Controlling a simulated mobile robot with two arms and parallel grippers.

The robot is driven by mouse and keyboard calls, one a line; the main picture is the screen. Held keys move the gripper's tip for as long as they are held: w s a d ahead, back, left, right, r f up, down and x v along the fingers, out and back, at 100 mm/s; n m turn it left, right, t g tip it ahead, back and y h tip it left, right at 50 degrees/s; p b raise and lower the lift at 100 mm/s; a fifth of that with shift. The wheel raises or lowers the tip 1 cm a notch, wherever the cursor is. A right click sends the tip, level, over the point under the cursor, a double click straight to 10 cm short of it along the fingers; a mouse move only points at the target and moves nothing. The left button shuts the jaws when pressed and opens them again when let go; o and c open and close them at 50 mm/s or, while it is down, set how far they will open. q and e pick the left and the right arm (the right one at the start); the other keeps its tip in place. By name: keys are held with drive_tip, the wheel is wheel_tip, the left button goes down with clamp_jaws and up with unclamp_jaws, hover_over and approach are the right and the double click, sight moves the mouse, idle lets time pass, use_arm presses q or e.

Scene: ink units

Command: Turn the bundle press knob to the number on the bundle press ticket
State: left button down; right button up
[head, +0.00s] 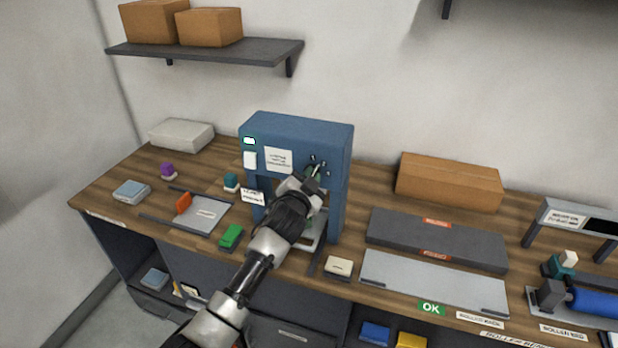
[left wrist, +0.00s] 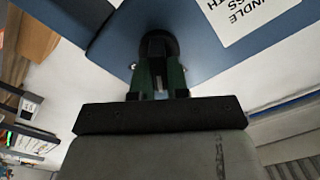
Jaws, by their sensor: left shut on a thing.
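The blue bundle press (head: 300,127) stands at the back of the bench. Its dark round knob (left wrist: 158,38) is on the front face, with small dial marks around it in the head view. My left gripper (head: 314,178) is shut on the knob; in the left wrist view its green-sided fingers (left wrist: 158,82) reach to it. The knob's pointer and the dial numbers cannot be read. A white sheet (head: 279,160) with blurred print is on the press front. A small blank-looking white card (head: 250,160) is left of it. I cannot tell which is the ticket. My right gripper is out of view.
Left of the press lie a grey tray (head: 210,214), an orange block (head: 183,203) and a green block (head: 231,236). A cream block (head: 339,266) sits right of my arm. A cardboard box (head: 450,182) and dark slab (head: 436,240) occupy the right.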

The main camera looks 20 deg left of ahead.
use_arm(q)
drive_tip(key=shift+d+m, duration=0.1)
drive_tip(key=shift+m, duration=0.5)
drive_tip(key=c, duration=1.1)
unclamp_jaws()
drive_tip(key=shift+s, duration=0.1)
drive_tip(key=s+b, duration=0.1)
drive_tip(key=s, duration=0.4)
drive_tip(key=s+b, duration=0.1)
drive_tip(key=s, duration=0.4)
drive_tip(key=shift+s+a, duration=0.2)
drive_tip(key=shift+s, duration=0.1)
